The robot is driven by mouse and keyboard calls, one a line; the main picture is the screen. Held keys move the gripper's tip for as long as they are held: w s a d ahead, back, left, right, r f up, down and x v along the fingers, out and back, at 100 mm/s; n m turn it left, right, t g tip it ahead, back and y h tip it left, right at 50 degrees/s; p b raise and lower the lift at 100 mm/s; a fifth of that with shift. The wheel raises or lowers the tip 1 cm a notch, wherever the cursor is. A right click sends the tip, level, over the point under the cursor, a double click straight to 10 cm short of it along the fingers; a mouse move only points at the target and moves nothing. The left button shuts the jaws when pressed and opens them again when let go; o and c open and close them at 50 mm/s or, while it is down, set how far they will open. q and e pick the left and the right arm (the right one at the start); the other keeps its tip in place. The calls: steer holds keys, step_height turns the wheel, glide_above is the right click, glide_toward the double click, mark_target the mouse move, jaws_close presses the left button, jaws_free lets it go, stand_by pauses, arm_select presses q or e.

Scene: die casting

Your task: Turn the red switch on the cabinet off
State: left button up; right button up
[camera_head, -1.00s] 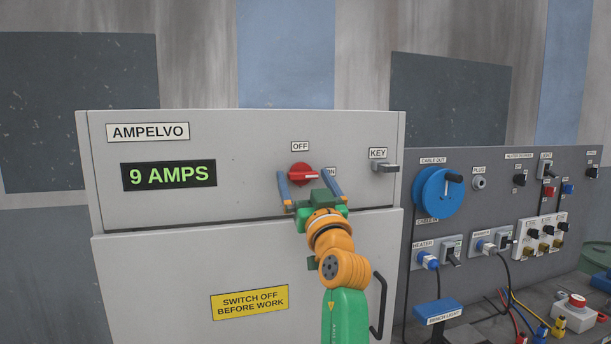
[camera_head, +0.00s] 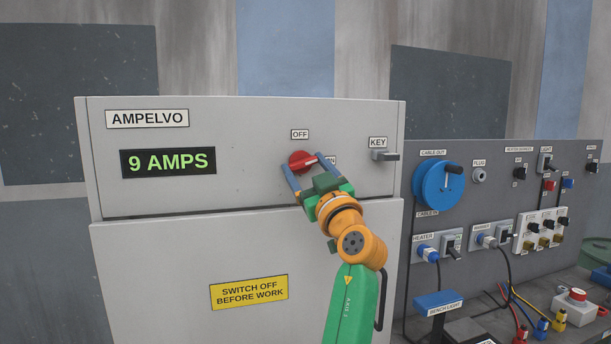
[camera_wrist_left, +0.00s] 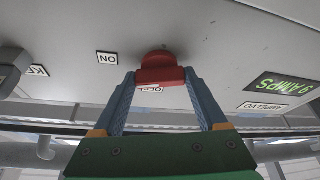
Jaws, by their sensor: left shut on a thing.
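The red switch (camera_head: 299,161) is a round knob on the upper panel of the grey cabinet (camera_head: 250,185). It also shows in the left wrist view (camera_wrist_left: 160,68). The OFF label (camera_head: 300,134) is above it and the ON label to its right is partly hidden by a finger. The knob's white mark points right and slightly up, nearer ON than OFF. My left gripper (camera_head: 304,162) is shut on the switch, one blue finger on each side, and is tilted. The display (camera_head: 168,162) reads 9 AMPS. My right gripper is not in view.
A grey key handle (camera_head: 385,156) juts out to the right of the switch. A yellow warning sign (camera_head: 249,292) is on the lower door. To the right stands a panel with a blue cable reel (camera_head: 435,188), plugs and switches.

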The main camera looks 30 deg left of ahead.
arm_select(q)
steer(key=n+g+p, duration=0.1)
steer(key=n, duration=0.1)
steer(key=shift+r+n+g, duration=0.15)
steer(key=shift+n+g, duration=0.15)
steer(key=shift+n, duration=0.1)
steer(key=shift+r+n+g+y+p, duration=0.25)
steer(key=shift+n+g+p, duration=0.45)
steer(key=shift+n, duration=0.5)
steer(key=n+g+p, duration=0.1)
steer(key=n+p, duration=0.1)
steer(key=n, duration=0.1)
steer(key=n+g+p, duration=0.1)
steer(key=n+p, duration=0.2)
steer(key=shift+w+d+n+g+p, duration=0.1)
steer(key=shift+w+n+g+p, duration=0.05)
steer(key=shift+n+g+p, duration=0.25)
steer(key=n+h+p, duration=0.1)
steer(key=n, duration=0.1)
steer(key=shift+n+g, duration=0.3)
steer(key=shift+f+n+g+h+p, duration=0.1)
steer(key=shift+n+g+h+p, duration=0.3)
steer(key=shift+n, duration=1)
